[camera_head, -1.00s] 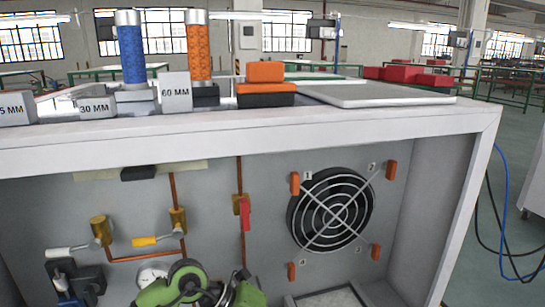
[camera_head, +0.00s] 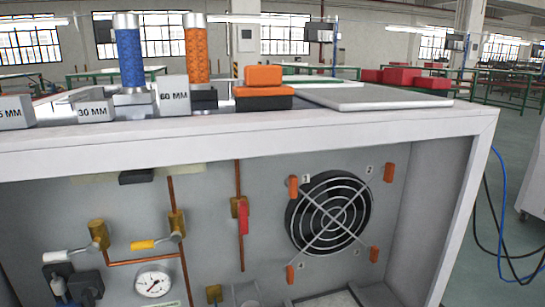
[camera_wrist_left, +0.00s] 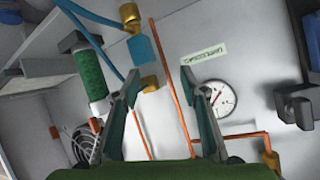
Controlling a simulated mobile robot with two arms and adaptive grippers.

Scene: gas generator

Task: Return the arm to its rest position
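My left gripper (camera_wrist_left: 160,73) shows in the left wrist view, with its two fingers spread apart and nothing between them. It faces the grey panel with copper pipes (camera_wrist_left: 170,75), and I cannot tell how far away the panel is. No arm or gripper of mine shows in the head view. My right gripper is in neither view.
Inside the cabinet (camera_head: 250,130) are a round fan (camera_head: 330,212), a pressure gauge (camera_head: 153,285) and a red valve handle (camera_head: 243,213). A green cylinder (camera_wrist_left: 90,78) is left of the fingers in the wrist view. Blocks and two knurled cylinders stand on top.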

